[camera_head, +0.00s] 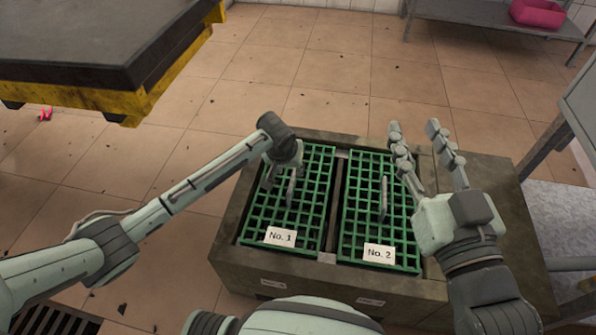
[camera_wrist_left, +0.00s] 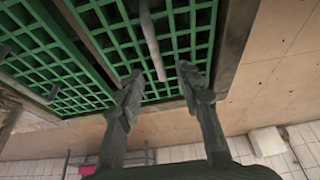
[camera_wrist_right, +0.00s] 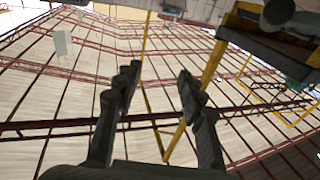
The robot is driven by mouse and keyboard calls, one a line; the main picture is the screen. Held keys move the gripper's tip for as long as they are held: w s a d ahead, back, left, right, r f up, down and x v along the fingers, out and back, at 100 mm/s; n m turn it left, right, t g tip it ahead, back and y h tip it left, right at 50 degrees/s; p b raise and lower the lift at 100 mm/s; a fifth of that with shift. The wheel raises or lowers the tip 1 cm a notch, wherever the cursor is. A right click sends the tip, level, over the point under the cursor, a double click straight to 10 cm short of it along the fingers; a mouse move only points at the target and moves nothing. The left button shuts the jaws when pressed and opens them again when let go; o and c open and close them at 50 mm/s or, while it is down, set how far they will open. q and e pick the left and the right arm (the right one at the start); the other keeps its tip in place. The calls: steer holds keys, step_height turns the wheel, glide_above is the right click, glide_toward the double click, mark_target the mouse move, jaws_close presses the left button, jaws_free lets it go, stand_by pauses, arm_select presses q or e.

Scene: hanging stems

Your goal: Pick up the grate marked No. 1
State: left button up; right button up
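The grate marked No. 1 (camera_head: 312,205) is a green grid lying in the left half of a box. Its white label (camera_head: 280,237) is at the near end and its grey upright handle (camera_head: 291,190) near the middle. My left gripper (camera_head: 283,172) is over this grate, close to the handle. In the left wrist view its fingers (camera_wrist_left: 161,80) are apart, with the end of the handle (camera_wrist_left: 150,40) showing between the tips; I see no contact. My right gripper (camera_head: 414,135) is open and empty, fingers up, at the right of the box; it also shows in the right wrist view (camera_wrist_right: 158,78).
The grate marked No. 2 (camera_head: 348,225) lies in the right half, with its own handle (camera_head: 383,197). The brown box rim (camera_head: 235,262) surrounds both. A dark table with a yellow frame (camera_head: 120,100) stands at the upper left.

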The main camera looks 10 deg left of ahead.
mark_target(292, 179)
arm_select(q)
steer(key=shift+w+f, duration=0.25)
steer(key=shift+b+x, duration=0.4)
steer(key=shift+x, duration=0.45)
steer(key=shift+d+f, duration=0.1)
steer(key=shift+f, duration=0.4)
steer(key=b+x, duration=0.2)
steer(key=x, duration=0.1)
steer(key=shift+s+d+f, duration=0.15)
steer(key=shift+s+f, duration=0.15)
steer(key=shift+f, duration=0.1)
steer(key=shift+w+f, duration=0.25)
steer(key=shift+f, duration=0.1)
arm_select(e)
step_height(292, 179, up, 9)
steer(key=s+t+y, duration=0.2)
steer(key=t, duration=0.3)
steer(key=shift+s+a+t, duration=0.15)
steer(key=shift+s+t, duration=0.25)
arm_select(q)
steer(key=shift+f, duration=0.25)
arm_select(e)
steer(key=shift+r, duration=0.2)
arm_select(q)
steer(key=shift+c, duration=0.4)
